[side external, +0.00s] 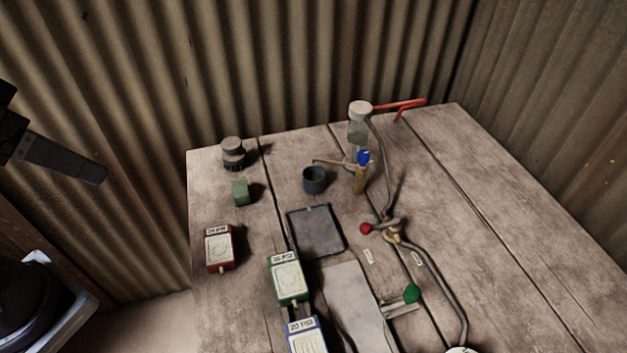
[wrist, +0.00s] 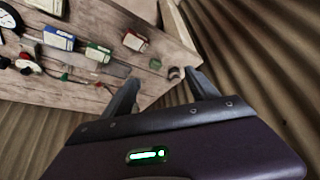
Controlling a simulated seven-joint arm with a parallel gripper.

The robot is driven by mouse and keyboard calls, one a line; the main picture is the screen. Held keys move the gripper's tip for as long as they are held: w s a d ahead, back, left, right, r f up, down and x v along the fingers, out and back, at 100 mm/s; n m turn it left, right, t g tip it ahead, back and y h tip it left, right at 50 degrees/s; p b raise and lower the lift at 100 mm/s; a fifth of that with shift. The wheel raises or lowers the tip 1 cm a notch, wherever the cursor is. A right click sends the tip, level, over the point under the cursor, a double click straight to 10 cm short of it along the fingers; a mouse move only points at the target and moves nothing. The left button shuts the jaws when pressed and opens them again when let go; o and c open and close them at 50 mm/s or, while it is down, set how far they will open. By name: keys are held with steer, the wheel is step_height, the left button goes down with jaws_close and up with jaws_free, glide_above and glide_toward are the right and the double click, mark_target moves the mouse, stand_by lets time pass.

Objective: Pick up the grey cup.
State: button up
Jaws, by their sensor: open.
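The grey cup (side external: 314,181), dark blue-grey and open at the top, stands upright on the wooden table in the side view, behind a dark square plate. I cannot make it out clearly in the wrist view; a finger may hide it. My gripper (wrist: 166,84) shows in the wrist view with its two fingers spread wide and nothing between them. In the side view only a dark part of it (side external: 62,159) shows at the left edge, off the table and well away from the cup.
Left of the cup are a green cube (side external: 240,192) and a grey knobbed cylinder (side external: 233,153). Pipes with a glass jar (side external: 359,127) and a blue-topped valve (side external: 362,172) stand close at its right. The dark plate (side external: 316,231) and coloured gauge boxes (side external: 287,278) lie in front.

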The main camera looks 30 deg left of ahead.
steer(key=w+f+n, duration=0.3)
steer(key=w, duration=0.6)
steer(key=n+t+h, duration=0.2)
steer(key=n+h, duration=0.3)
steer(key=n, duration=0.8)
glide_toward(322, 174)
steer(key=f+n+t, duration=0.1)
steer(key=n, duration=0.2)
steer(key=f+n+t+h, duration=0.1)
steer(key=n, duration=0.3)
steer(key=d+f+n+t, duration=0.1)
steer(key=n, duration=0.3)
steer(key=shift+w+f+h, duration=0.15)
steer(key=shift+w+h, duration=0.1)
steer(key=shift+h, duration=0.05)
steer(key=shift+w+a+f+n+t, duration=0.15)
steer(key=shift+n+t, duration=0.35)
steer(key=shift+n, duration=0.6)
steer(key=shift+w+f+n, duration=0.15)
steer(key=shift+w+n, duration=0.1)
steer(key=shift+n, duration=0.15)
steer(key=x, duration=0.6)
steer(key=shift+w+d+f, duration=0.1)
steer(key=shift+d+f, duration=0.15)
steer(key=shift+f, duration=0.25)
jaws_close()
